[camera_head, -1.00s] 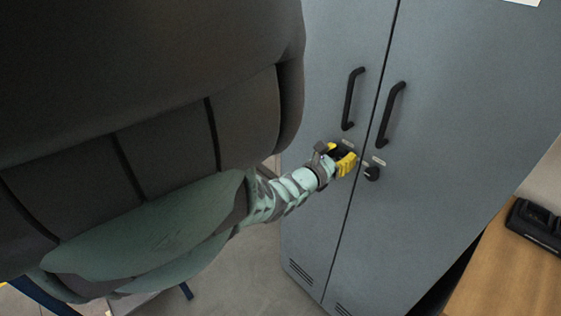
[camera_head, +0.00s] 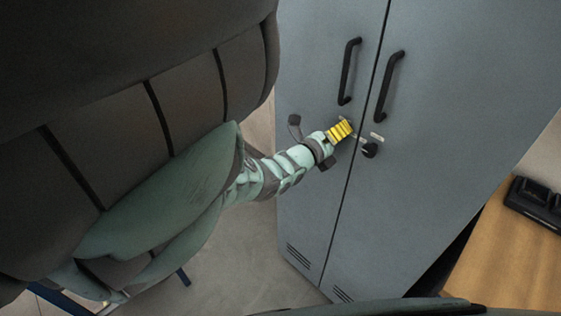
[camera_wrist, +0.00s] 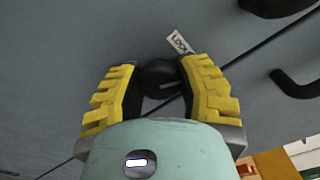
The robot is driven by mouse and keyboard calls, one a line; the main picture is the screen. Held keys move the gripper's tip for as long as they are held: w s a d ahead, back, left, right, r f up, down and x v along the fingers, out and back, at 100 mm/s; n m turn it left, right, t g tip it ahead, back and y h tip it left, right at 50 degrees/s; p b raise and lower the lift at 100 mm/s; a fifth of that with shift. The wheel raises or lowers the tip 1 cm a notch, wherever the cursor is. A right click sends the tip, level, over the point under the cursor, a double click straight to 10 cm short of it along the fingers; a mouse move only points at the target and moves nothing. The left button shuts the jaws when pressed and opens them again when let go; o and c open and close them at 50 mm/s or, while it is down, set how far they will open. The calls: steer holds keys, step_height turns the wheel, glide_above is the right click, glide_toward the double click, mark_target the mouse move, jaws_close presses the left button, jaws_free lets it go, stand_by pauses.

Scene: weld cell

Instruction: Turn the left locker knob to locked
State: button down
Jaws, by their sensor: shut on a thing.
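The left locker knob (camera_wrist: 160,76) is a round black knob on the grey-blue left door (camera_head: 315,65). In the wrist view it sits between the two yellow-padded fingers of my gripper (camera_wrist: 160,92), which are shut on it. A light pointer line shows on its face. A small white label (camera_wrist: 180,42) with dark letters lies just beyond the knob. In the head view my gripper (camera_head: 341,131) reaches the left door near the seam and hides the left knob. The right locker knob (camera_head: 370,150) is black, on the right door, close beside my gripper.
Two black bar handles, left (camera_head: 348,72) and right (camera_head: 389,87), stand out above the knobs. Both doors look closed. A wooden bench (camera_head: 510,265) with a black device (camera_head: 535,202) stands at the right.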

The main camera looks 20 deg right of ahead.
steer(key=n, duration=0.3)
steer(key=shift+r+n+b, duration=0.3)
steer(key=shift+b, duration=0.1)
steer(key=shift+n+b, duration=0.3)
steer(key=shift+n, duration=1.2)
steer(key=shift+w+f, duration=0.1)
steer(key=c, duration=0.8)
jaws_free()
steer(key=shift+o, duration=1.4)
steer(key=shift+w+a+f, duration=0.1)
steer(key=shift+a, duration=0.05)
steer(key=shift+a+f+n, duration=0.1)
steer(key=shift+a+n, duration=0.05)
steer(key=shift+n, duration=0.15)
